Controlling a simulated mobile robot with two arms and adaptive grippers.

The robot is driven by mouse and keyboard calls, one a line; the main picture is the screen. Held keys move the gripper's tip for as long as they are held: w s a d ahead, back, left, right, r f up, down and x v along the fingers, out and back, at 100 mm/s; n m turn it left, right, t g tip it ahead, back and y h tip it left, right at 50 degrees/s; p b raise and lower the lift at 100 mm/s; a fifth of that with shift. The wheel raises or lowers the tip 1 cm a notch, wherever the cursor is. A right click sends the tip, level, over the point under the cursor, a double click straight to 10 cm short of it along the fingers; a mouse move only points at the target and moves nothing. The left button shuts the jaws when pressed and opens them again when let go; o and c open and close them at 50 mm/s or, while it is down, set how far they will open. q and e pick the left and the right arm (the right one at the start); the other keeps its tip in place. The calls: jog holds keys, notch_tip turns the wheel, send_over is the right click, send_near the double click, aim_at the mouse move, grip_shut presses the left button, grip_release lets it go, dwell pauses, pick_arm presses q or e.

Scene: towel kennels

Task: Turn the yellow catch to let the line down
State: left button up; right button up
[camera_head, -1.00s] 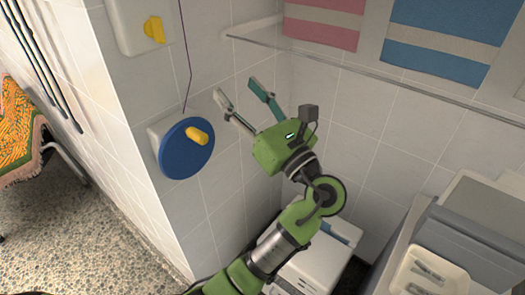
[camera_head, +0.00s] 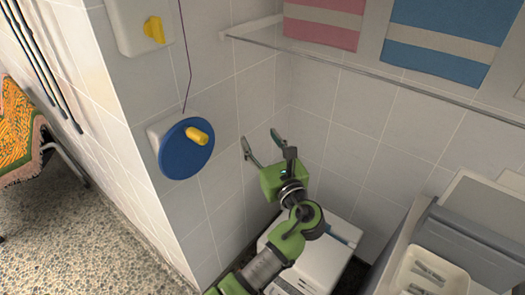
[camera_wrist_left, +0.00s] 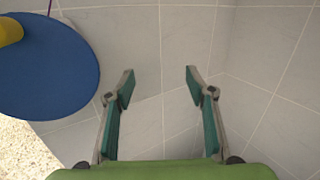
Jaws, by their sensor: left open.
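The yellow catch (camera_head: 154,29) sits on a white box (camera_head: 126,28) high on the tiled wall at the upper left. A thin dark purple line (camera_head: 187,60) runs down beside it to a blue disc (camera_head: 174,158) with a yellow knob (camera_head: 197,135). My left gripper (camera_head: 260,140) is open and empty, right of the disc and below the catch, apart from both. In the left wrist view its fingers (camera_wrist_left: 160,80) are spread before bare tiles. The disc (camera_wrist_left: 45,75) and part of its knob (camera_wrist_left: 9,31) show there at the left. The catch is out of that view.
A metal rail (camera_head: 370,76) crosses the back wall below pink (camera_head: 325,20) and blue (camera_head: 437,40) striped towels. A white appliance (camera_head: 322,250) stands below my left arm. A pale tray (camera_head: 432,272) is at the lower right. The wall around my gripper is clear.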

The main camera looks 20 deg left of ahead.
pick_arm(q)
jog(key=shift+w+f+h, duration=0.15)
jog(key=shift+f+h, duration=0.1)
jog(key=shift+f, duration=0.65)
jog(key=shift+w+f+h, duration=0.1)
jog(key=shift+f+h, duration=0.15)
jog(key=shift+f, duration=0.65)
jog(key=shift+f, duration=0.1)
